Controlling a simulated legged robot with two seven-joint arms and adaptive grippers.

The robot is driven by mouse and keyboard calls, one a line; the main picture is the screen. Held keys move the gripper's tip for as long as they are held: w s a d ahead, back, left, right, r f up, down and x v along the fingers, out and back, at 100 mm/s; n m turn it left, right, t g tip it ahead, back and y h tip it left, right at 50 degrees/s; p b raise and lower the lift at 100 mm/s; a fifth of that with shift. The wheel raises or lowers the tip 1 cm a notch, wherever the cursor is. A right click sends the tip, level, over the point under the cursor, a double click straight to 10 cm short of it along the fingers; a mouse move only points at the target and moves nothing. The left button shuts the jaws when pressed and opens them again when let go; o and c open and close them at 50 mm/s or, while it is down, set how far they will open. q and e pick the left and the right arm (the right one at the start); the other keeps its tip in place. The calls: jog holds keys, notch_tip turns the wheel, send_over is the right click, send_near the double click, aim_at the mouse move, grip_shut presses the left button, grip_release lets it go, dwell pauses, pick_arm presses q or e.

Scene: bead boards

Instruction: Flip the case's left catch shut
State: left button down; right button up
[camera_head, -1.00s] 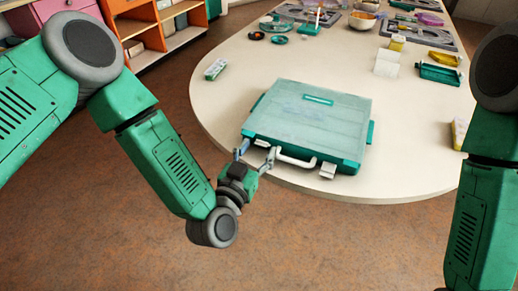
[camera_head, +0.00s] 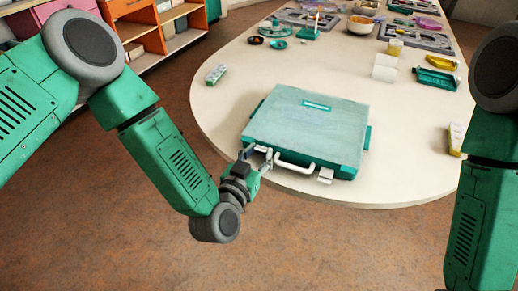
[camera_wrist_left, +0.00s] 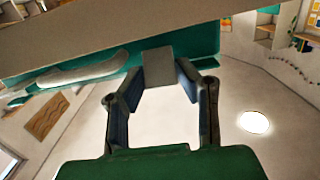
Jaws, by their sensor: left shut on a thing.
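The case (camera_head: 310,125) lies flat near the table's rounded front edge, its pale translucent lid down on a teal base. A white handle (camera_head: 295,167) and a right catch (camera_head: 326,175) are on its front side. My left gripper (camera_head: 257,157) is at the front left corner, shut on the left catch, which it mostly hides in the head view. In the left wrist view the left catch (camera_wrist_left: 158,68) is a small grey plate between the two fingertips, and the handle (camera_wrist_left: 82,70) is to its left. I cannot tell how far the catch is turned. My right gripper is out of view.
The table (camera_head: 225,105) is clear around the case. A small green-and-white box (camera_head: 215,74) lies at its left edge, and another box (camera_head: 456,138) is at the right. White blocks (camera_head: 384,67), a green tray (camera_head: 437,79) and bowls stand further back.

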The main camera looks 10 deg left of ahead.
pick_arm(q)
jog(key=g+p, duration=0.1)
jog(key=p, duration=0.1)
jog(key=r+g+p, duration=0.1)
jog(key=p, duration=0.2)
jog(key=g+y+p, duration=0.1)
jog(key=g+p, duration=0.1)
jog(key=shift+w+d+r+p, duration=0.1)
jog(key=shift+w+r+p, duration=0.25)
jog(key=shift+p, duration=0.05)
jog(key=shift+w+p, duration=0.1)
jog(key=shift+p, duration=0.2)
jog(key=shift+f+g, duration=0.15)
jog(key=shift+g, duration=0.25)
jog(key=shift+f, duration=0.2)
jog(key=shift+w+d+r, duration=0.1)
